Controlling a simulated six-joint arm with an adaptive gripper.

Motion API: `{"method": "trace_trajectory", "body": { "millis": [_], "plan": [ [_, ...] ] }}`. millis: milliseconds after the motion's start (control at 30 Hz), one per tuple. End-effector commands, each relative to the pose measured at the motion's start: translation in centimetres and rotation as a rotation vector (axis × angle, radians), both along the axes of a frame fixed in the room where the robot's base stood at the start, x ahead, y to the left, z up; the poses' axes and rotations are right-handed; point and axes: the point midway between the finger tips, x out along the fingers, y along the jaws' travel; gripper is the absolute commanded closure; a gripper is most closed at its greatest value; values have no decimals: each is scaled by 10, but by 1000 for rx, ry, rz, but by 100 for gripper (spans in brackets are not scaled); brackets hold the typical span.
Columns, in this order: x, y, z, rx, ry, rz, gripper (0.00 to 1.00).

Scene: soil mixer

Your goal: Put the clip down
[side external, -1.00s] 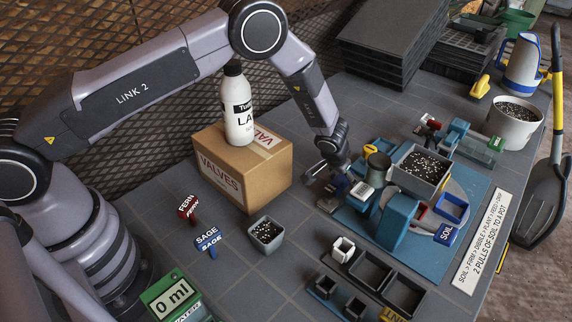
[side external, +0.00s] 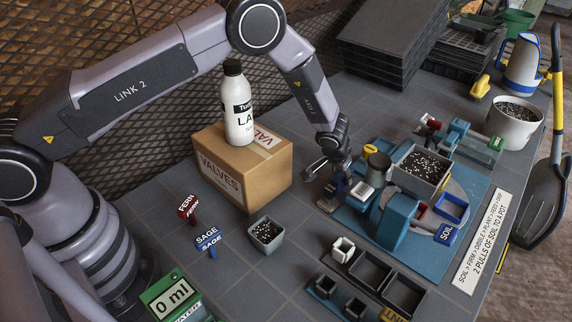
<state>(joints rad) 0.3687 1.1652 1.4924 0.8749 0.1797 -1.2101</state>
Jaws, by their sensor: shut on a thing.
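My gripper (side external: 324,172) is right of the cardboard box, low over the table at the left edge of the blue mat. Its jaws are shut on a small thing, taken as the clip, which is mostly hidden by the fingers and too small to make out. Just below the gripper, a small dark block with a brownish top (side external: 328,204) sits at the mat's edge. I cannot tell whether the held thing touches anything below.
The blue soil mixer (side external: 396,222) and a tray of soil (side external: 422,165) stand on the mat right of my gripper. The cardboard box (side external: 240,170) carries a white bottle (side external: 238,110). A small soil pot (side external: 266,234) stands in front. Table between pot and mat is clear.

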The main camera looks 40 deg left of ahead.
Motion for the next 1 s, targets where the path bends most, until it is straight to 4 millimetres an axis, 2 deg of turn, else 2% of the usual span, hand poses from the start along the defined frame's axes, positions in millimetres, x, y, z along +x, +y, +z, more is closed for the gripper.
{"method": "trace_trajectory", "body": {
  "millis": [300,467,567,800,900,1000],
  "plan": [
    [1,0,66,-1,-4,1,99],
    [6,10,85,0,-3,23,99],
    [19,36,89,2,-3,79,99],
    [57,135,91,3,-4,273,99],
    [64,168,91,3,-2,334,99],
    [68,189,91,1,0,374,99]
  ]
}}
